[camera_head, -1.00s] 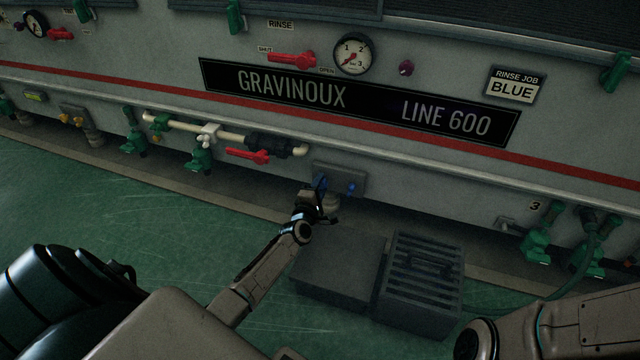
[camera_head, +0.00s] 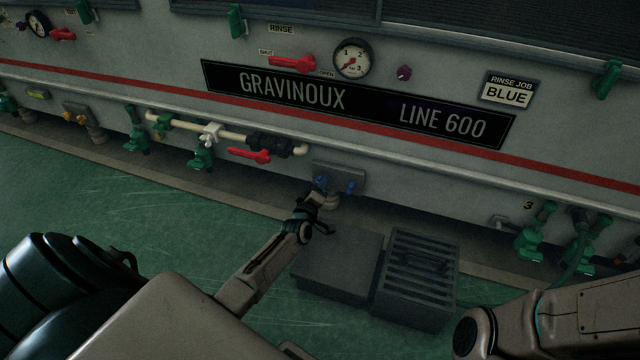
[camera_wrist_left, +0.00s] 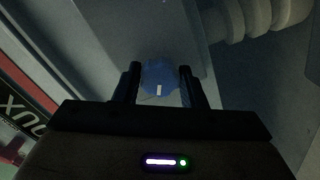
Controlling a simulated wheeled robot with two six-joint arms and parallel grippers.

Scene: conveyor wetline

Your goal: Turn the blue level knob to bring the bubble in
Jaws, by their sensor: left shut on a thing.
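A grey bracket (camera_head: 340,173) low on the machine's front carries two blue knobs. The left blue knob (camera_head: 321,182) is at my left gripper (camera_head: 321,189); the other blue knob (camera_head: 350,187) stands free to its right. In the left wrist view, the blue knob (camera_wrist_left: 160,76) with a white mark sits between the two dark fingers of my left gripper (camera_wrist_left: 160,88), which is shut on it. I cannot make out a bubble at this bracket. My right gripper is out of view.
A dark box (camera_head: 338,262) and a slatted crate (camera_head: 418,279) stand on the floor just right of my left arm. A red-handled valve (camera_head: 249,155) and pale pipe run left of the bracket. A yellow-green vial (camera_head: 37,95) is far left. Green floor is clear at left.

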